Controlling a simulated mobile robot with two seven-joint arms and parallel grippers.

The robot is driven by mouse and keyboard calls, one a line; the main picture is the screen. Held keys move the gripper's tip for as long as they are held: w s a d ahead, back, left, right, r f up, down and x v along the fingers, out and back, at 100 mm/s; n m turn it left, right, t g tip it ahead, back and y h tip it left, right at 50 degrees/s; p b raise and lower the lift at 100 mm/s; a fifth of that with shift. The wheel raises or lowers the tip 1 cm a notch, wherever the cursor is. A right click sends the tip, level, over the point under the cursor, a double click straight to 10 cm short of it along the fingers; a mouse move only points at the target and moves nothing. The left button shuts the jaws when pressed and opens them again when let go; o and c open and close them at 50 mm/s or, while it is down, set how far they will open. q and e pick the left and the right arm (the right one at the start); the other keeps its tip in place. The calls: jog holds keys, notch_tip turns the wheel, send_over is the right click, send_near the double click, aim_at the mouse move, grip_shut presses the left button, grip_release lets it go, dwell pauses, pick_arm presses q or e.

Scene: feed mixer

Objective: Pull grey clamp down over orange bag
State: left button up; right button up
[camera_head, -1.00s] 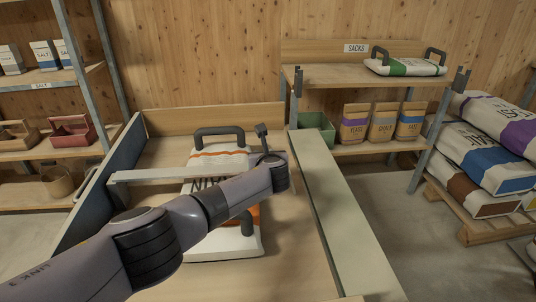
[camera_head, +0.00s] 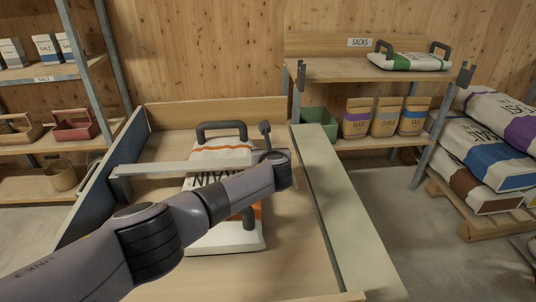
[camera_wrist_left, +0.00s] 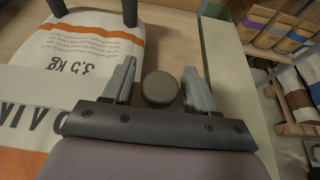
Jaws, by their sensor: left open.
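The orange bag, a white sack with orange bands (camera_head: 222,153), lies on the wooden bench; my left arm hides part of it. The grey clamp, a flat light bar (camera_head: 160,170), crosses above the bag, and a dark knobbed lever (camera_head: 265,128) rises at its right end. In the left wrist view my left gripper (camera_wrist_left: 160,70) is open, with the round dark knob (camera_wrist_left: 160,89) between its fingers and a gap on each side. The bag (camera_wrist_left: 80,55) and the bar (camera_wrist_left: 35,107) show to the left. My right gripper is out of view.
A dark handle (camera_head: 221,130) stands at the bag's far end. A pale ledge (camera_head: 345,215) runs along the bench's right side, and a blue-grey side wall (camera_head: 100,190) on its left. A shelf (camera_head: 375,72) with a green-banded sack stands behind right; stacked sacks lie on a pallet at right.

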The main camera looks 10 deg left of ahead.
pick_arm(q)
jog(key=shift+p+v, duration=2)
jog(key=shift+v, duration=1.4)
jog(key=shift+a, duration=0.15)
